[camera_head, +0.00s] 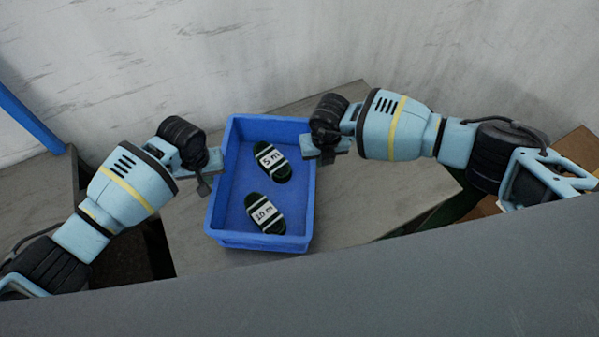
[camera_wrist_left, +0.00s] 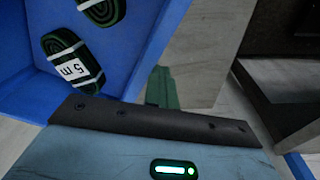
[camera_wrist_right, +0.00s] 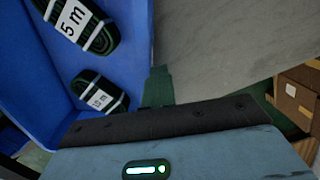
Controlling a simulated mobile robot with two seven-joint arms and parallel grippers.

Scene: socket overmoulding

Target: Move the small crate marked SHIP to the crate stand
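The small blue crate (camera_head: 262,241) is in the middle of the head view above the grey table, slightly turned; I cannot tell whether it touches the tabletop. No SHIP mark can be read. My left gripper (camera_head: 208,172) is at its left wall and my right gripper (camera_head: 318,145) at its right wall. In the left wrist view the green fingers (camera_wrist_left: 163,88) are close together at the crate wall (camera_wrist_left: 152,55). In the right wrist view the green fingers (camera_wrist_right: 158,87) also look closed at the wall (camera_wrist_right: 142,45). The gripped edges are partly hidden.
Inside the crate lie two dark green banded coils, one labelled 5 m (camera_head: 269,161) and one labelled 10 m (camera_head: 265,214). The grey table (camera_head: 385,195) has bare surface right of the crate. A wall stands behind. Brown boxes (camera_head: 577,150) are at the far right.

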